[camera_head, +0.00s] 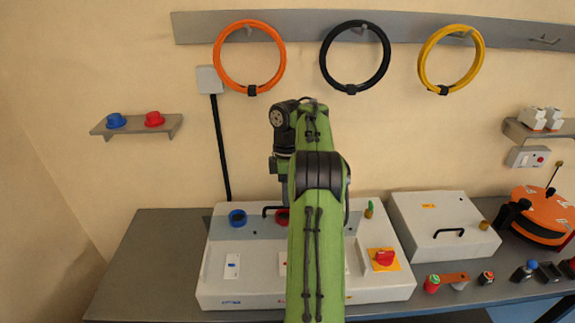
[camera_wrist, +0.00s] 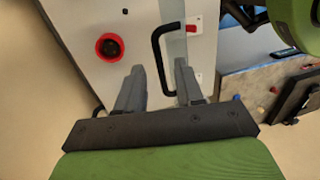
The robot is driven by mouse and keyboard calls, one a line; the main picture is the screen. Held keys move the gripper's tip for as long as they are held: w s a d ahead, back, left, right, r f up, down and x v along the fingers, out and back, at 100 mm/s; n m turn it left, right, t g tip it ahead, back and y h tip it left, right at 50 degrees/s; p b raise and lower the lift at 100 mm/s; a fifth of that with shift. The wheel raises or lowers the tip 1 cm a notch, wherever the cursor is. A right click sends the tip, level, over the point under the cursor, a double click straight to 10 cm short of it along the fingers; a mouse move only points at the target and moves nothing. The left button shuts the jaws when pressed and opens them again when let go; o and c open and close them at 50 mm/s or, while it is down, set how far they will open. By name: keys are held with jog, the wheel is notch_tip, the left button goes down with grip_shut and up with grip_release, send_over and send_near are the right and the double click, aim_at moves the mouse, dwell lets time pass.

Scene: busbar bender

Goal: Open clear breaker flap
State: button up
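A black bar handle (camera_wrist: 157,58) stands on the white panel in the wrist view. It sits beside a greyish see-through strip (camera_wrist: 174,45), which seems to be the clear flap. In the head view, part of a black handle (camera_head: 268,210) shows left of my arm on the white console (camera_head: 215,285). My gripper (camera_wrist: 158,65) is open, its two grey fingers apart. The handle's lower part shows between the fingers; I cannot tell whether they touch it or how far above it they are. In the head view my arm hides the gripper and the console's middle.
A red ring (camera_wrist: 109,47) lies left of the handle. A white box (camera_head: 440,225) stands to the right. Bare bench (camera_head: 150,265) lies left.

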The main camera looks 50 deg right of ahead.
notch_tip(320, 180, up, 13)
jog(key=w+d+p, duration=0.1)
jog(key=p, duration=0.6)
jog(key=shift+w+d+r+p, duration=0.15)
jog(key=shift+w+d+p, duration=0.05)
jog(key=shift+d+p, duration=0.15)
jog(key=w+a+r+m+t+h+b, duration=0.1)
jog(key=w+a+r, duration=0.15)
jog(key=a, duration=0.55)
jog(key=w+a+r+m+t+b, duration=0.15)
jog(key=a+r, duration=0.25)
jog(key=a, duration=0.4)
jog(key=s+a+m+b, duration=0.15)
jog(key=s+a, duration=0.25)
jog(key=a, duration=0.7)
jog(key=s+a+f+m+t+b, duration=0.1)
jog(key=s+a+f, duration=0.3)
jog(key=s, duration=0.4)
jog(key=s+a+f+m+t+b, duration=0.1)
jog(key=s+a+f+m+t, duration=0.2)
jog(key=s+f, duration=0.3)
jog(key=shift+s+a+h+b, duration=0.3)
jog(key=shift+s+a, duration=0.3)
jog(key=shift+s, duration=0.6)
